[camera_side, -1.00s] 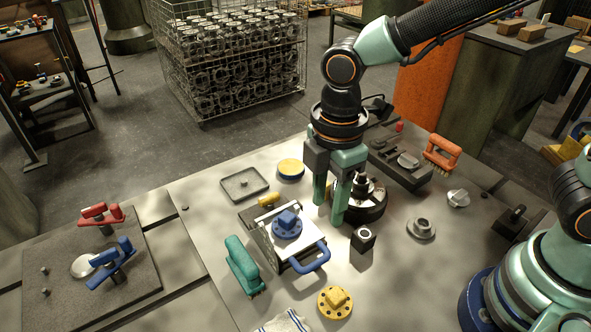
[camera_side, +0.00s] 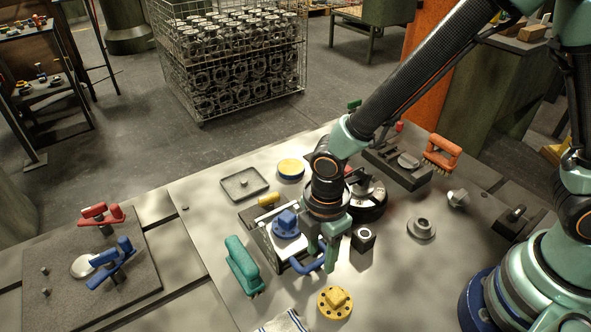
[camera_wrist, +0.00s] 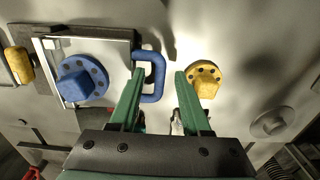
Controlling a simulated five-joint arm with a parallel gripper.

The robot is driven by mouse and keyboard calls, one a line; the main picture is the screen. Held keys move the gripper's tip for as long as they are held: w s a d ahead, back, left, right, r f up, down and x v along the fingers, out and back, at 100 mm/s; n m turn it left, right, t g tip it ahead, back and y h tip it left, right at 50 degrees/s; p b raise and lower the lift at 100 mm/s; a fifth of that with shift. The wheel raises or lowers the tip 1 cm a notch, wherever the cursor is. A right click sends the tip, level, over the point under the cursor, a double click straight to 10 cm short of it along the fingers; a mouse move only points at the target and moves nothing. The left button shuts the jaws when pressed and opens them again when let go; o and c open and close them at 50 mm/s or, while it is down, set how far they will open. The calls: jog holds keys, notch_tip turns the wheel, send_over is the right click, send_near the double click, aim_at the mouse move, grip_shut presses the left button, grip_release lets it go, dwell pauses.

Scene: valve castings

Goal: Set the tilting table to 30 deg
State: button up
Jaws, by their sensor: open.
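The tilting table (camera_side: 289,251) has a pale metal plate, which also shows in the wrist view (camera_wrist: 112,48). A blue flanged casting (camera_side: 286,224) sits on the plate. A blue loop handle (camera_side: 306,267) sticks out from the plate's near edge. A yellow knob (camera_side: 268,199) is on the table's far side. My gripper (camera_side: 321,258) is open and low at the handle. In the wrist view, the handle's outer bar (camera_wrist: 159,70) appears between my fingertips (camera_wrist: 160,75). I cannot tell if they touch it. The plate's angle cannot be read; my wrist hides part of the table.
A teal brush (camera_side: 242,265) lies left of the table and a yellow flanged casting (camera_side: 335,302) lies in front. A black block (camera_side: 363,240) stands close to the right of my gripper. A round dark fixture (camera_side: 370,205) is behind it.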

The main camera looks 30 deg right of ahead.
jog(key=shift+f, duration=0.2)
grip_shut()
dwell(1.4)
